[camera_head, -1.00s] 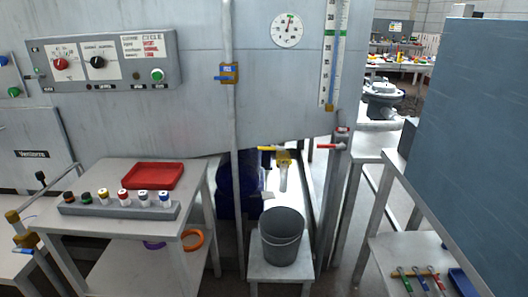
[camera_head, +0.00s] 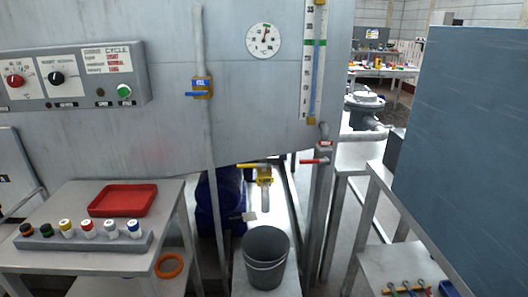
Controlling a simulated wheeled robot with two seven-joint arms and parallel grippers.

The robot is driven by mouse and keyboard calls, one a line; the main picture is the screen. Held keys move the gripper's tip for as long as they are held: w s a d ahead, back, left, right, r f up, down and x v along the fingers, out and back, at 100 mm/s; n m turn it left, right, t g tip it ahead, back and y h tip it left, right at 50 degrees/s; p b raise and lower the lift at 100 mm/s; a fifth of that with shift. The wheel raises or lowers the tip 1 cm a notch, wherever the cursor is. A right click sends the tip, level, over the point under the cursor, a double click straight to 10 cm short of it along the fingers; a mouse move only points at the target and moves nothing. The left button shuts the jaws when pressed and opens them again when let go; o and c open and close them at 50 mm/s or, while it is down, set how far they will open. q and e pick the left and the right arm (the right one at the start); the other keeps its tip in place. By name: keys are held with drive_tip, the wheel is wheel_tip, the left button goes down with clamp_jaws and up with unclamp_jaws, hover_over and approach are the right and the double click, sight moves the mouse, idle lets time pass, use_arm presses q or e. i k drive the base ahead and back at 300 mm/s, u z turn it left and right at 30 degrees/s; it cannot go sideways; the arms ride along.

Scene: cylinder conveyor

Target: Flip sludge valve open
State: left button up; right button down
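A yellow-handled valve (camera_head: 264,175) sits on a short downward spout under the tank. Its handle (camera_head: 247,166) lies level and points left. A grey bucket (camera_head: 266,258) stands below the spout on a low stand. A red-handled valve (camera_head: 318,160) is on the pipe to the right, its handle also level and pointing left. A blue-handled valve (camera_head: 201,88) with a yellow body is on the upright pipe to the left. The valve labels are too small to tell surely which is the sludge valve. Neither of my grippers is in view.
A table (camera_head: 160,194) at left holds a red tray (camera_head: 123,200) and a rack of capped bottles (camera_head: 80,239). A blue-grey panel (camera_head: 460,150) stands close on the right, above a shelf with tools. A blue drum (camera_head: 220,205) is behind the pipes.

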sight(263, 166)
drive_tip(key=u, duration=0.4)
drive_tip(key=i, duration=0.95)
drive_tip(key=u, duration=0.85)
